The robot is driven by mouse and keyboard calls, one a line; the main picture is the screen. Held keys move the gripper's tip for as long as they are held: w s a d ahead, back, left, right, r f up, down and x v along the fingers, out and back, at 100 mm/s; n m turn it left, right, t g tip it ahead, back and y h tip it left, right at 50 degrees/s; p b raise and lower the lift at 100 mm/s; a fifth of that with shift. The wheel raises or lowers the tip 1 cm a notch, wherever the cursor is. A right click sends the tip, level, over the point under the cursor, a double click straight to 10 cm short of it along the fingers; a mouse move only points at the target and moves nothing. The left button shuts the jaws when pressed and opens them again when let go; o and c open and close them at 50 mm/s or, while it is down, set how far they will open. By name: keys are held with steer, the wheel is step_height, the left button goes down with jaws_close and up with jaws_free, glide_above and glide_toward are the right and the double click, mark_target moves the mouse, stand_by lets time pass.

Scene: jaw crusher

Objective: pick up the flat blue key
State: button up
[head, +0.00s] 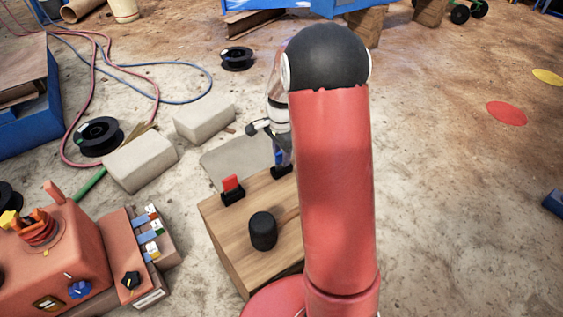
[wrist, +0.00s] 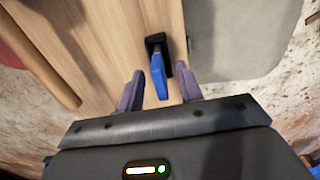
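The flat blue key (wrist: 158,78) stands in a small black holder (wrist: 155,44) on a wooden block top, seen in the wrist view. My gripper (wrist: 160,73) is open. Its two purple-grey fingers lie on either side of the key in that view, with a gap on both sides. How deep the key sits between them I cannot tell. In the head view the blue key (head: 279,157) shows small, just below my gripper (head: 276,146) and partly hidden by it, in its black holder (head: 281,171).
My red arm hides the block's right side. A grey slab (head: 226,157) lies behind it. An orange control box (head: 50,265) stands at left.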

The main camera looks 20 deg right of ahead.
steer(key=shift+f, duration=0.95)
steer(key=shift+c, duration=0.2)
steer(key=shift+r, duration=0.1)
jaws_close()
